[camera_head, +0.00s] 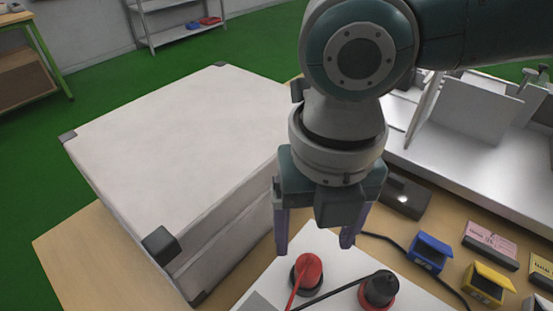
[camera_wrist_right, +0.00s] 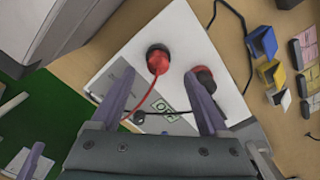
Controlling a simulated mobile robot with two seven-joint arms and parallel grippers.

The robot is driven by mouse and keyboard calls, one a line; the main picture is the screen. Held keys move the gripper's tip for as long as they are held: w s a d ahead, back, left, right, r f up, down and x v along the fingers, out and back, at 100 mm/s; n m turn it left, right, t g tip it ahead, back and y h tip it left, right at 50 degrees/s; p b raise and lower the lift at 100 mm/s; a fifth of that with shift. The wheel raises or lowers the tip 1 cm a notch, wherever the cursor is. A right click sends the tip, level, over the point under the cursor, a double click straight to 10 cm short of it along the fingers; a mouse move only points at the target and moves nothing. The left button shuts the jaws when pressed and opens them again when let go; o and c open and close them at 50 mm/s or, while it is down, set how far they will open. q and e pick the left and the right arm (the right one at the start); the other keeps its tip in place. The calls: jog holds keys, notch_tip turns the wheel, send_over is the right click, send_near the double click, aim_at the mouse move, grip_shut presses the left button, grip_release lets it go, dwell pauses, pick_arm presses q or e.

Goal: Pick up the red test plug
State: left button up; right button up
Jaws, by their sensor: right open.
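The red test plug (camera_head: 311,268) stands in a dark round socket on a white panel (camera_head: 318,240), with a red cable running from it. It also shows in the right wrist view (camera_wrist_right: 158,60). Beside it, a black plug (camera_head: 381,286) with a black cable sits in a red socket. My right gripper (camera_head: 314,246) is open and empty, pointing down above the panel. In the right wrist view, the red plug lies between and beyond the fingertips (camera_wrist_right: 157,75), apart from them. My left gripper is not in view.
A large white case (camera_head: 180,140) stands close on the left. Blue (camera_head: 430,251) and yellow (camera_head: 487,283) small blocks and a pink-labelled box (camera_head: 490,241) lie on the wooden table at the right. A black cable crosses the table. White equipment (camera_head: 470,130) stands behind.

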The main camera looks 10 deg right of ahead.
aim_at(310, 260)
jog(key=f, duration=0.6)
jog(key=shift+s+a+f+b, duration=0.15)
jog(key=shift+s+f+b, duration=0.15)
jog(key=shift+f, duration=0.1)
grip_shut()
